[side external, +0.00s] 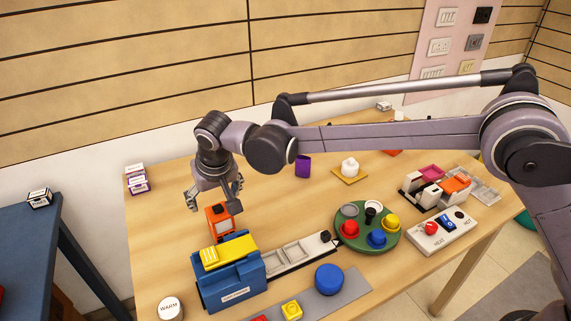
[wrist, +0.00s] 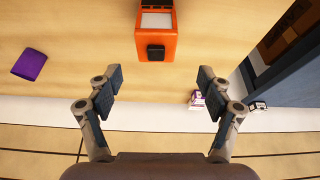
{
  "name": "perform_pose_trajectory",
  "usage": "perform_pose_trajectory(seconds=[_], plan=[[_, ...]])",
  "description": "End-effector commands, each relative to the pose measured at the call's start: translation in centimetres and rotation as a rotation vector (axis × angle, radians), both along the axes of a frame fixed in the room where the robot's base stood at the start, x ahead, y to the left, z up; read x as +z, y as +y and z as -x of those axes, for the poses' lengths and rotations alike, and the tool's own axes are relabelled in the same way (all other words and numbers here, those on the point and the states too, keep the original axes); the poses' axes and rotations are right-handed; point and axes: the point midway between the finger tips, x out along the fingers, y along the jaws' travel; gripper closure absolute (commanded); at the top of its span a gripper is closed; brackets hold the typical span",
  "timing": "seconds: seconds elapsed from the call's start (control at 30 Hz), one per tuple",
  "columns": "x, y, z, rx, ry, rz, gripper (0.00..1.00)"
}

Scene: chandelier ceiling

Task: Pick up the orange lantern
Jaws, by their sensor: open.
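The orange lantern (side external: 220,223) stands on the wooden table, behind the blue box in the side view. It has a dark face and a pale panel. In the wrist view the orange lantern (wrist: 156,44) is at the top middle, with a black knob-like part toward me and its upper end cut off by the frame edge. My gripper (side external: 214,203) is above and just beside the lantern. In the wrist view my gripper (wrist: 155,82) has its two fingers wide apart, with nothing between them. The lantern lies beyond the fingertips, roughly centred between them.
A blue box with a yellow top (side external: 228,280) stands close in front of the lantern. A purple cup (side external: 303,166), a green round tray (side external: 347,210) and a white switch panel (side external: 428,243) are to the right. Small boxes (side external: 137,184) sit at the left edge. Table between them is clear.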

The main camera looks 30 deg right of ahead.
Motion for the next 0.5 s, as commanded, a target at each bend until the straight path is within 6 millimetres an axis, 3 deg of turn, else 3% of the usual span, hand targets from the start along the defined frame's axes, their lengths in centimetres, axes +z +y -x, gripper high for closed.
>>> perform_pose_trajectory(seconds=[0.23,0.5], plan=[[-3.4,0.0,-1.4,0.0,0.0,0.0,0.21],[-5.2,0.0,-2.0,0.0,0.0,0.0,0.21]])
